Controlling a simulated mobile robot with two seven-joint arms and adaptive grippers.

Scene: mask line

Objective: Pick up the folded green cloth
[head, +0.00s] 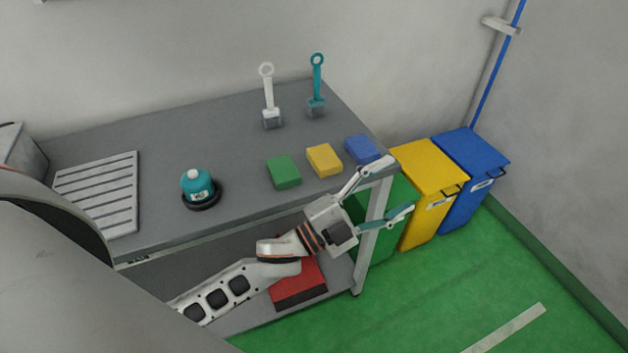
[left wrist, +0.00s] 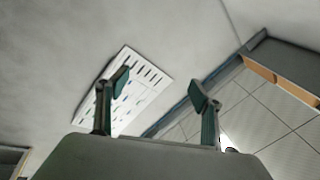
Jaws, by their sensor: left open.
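The folded green cloth (head: 284,172) lies flat on the grey table, left of a yellow folded cloth (head: 324,160) and a blue folded cloth (head: 362,150). My left gripper (head: 398,188) is open and empty in front of the table's right end, to the right of the green cloth and apart from it. The left wrist view shows its two spread fingers (left wrist: 158,98) against a wall and ceiling, with no cloth in sight. My right gripper is not in view.
White (head: 268,100) and teal (head: 316,90) long-handled tools stand behind. Yellow (head: 425,180) and blue (head: 470,170) bins stand right. A red box (head: 300,290) sits below.

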